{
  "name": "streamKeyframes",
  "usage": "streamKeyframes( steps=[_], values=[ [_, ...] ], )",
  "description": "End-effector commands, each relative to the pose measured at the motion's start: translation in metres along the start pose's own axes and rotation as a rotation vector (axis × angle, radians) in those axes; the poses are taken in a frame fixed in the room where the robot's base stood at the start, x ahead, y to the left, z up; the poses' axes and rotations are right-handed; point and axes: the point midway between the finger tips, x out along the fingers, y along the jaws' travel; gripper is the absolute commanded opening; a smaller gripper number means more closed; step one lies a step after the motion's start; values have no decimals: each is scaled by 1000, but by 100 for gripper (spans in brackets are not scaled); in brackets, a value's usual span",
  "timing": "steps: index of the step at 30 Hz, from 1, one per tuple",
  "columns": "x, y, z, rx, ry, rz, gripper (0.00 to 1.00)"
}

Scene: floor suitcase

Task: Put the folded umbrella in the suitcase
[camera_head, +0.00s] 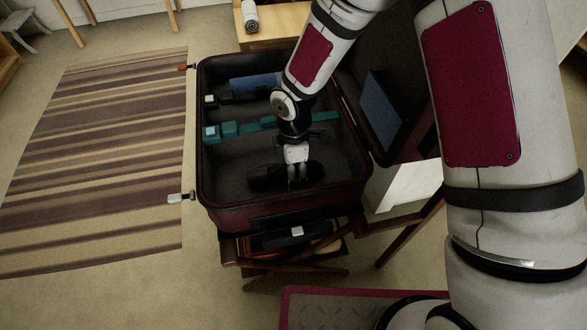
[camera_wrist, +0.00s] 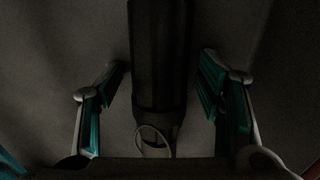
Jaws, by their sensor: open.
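The open suitcase (camera_head: 209,182) is dark with a reddish-brown outside and stands on a wooden folding rack. My gripper (camera_head: 297,185) reaches down inside it, near its front wall. A black folded umbrella (camera_head: 265,178) lies in the suitcase at my gripper. In the wrist view the umbrella (camera_wrist: 158,60) runs lengthwise between the two open fingers of my gripper (camera_wrist: 160,95), with a pale loop at its near end. A gap shows between each finger and the umbrella. Whether the umbrella rests fully on the suitcase floor is hard to tell in the dark.
A blue rolled item (camera_head: 255,85) and a teal strap-like item (camera_head: 228,129) also lie in the suitcase. Its lid (camera_head: 375,125) stands open at the right. A striped rug (camera_head: 100,150) lies at left. A wooden table (camera_head: 280,22) stands behind.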

Motion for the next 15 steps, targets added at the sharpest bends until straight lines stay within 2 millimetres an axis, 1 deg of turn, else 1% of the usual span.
streamKeyframes(
  steps=[5, 12, 15],
  values=[
    [-23, 1, 0, 1, 1, 3, 61],
    [-75, 1, 0, 1, 1, 4, 61],
    [-93, 1, 0, 1, 1, 3, 61]
  ],
)
